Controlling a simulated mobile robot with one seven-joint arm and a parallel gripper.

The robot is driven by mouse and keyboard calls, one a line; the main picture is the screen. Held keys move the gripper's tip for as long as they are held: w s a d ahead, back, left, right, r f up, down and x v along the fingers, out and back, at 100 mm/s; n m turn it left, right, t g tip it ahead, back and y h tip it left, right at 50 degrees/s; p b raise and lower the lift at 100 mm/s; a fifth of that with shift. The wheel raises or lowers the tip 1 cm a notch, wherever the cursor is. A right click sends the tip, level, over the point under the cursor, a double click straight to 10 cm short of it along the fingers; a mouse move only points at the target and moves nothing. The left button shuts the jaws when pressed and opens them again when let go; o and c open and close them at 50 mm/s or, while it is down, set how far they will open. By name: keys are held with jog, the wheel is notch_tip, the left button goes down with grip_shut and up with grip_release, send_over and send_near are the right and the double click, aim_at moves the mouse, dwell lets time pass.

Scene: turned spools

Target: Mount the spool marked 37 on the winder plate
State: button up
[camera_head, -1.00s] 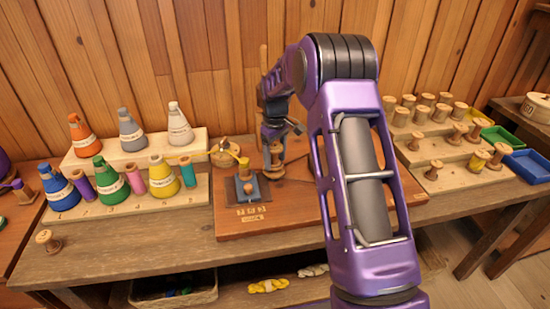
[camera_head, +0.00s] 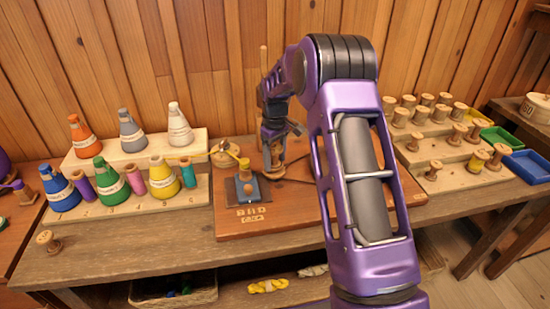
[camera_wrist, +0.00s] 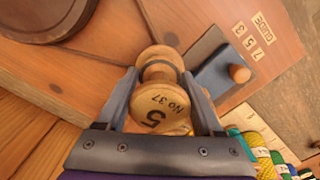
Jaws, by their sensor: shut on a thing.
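In the head view my gripper (camera_head: 272,158) points down around the spool (camera_head: 274,162), which shows partly between the fingers above the brown board (camera_head: 230,226). I cannot tell whether the spool touches the board. A dark-rimmed round wooden disc (camera_wrist: 42,16) lies at the upper left of the wrist view. It may be the winder plate; my arm hides that area in the head view.
A blue block with a wooden knob (camera_head: 248,188) sits on the board, close left of my gripper, near the "GUIDE" marking. A yellow thread runs to it. Coloured cones stand on a stepped rack (camera_head: 140,205) at left; several spools stand on steps (camera_head: 460,182) at right.

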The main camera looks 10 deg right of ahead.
aim_at(275, 148)
jog(key=shift+f+b, duration=0.35)
jog(key=shift+f, duration=0.25)
jog(key=o, duration=1.1)
jog(key=shift+r+p, duration=2)
jog(key=shift+r, duration=3.5)
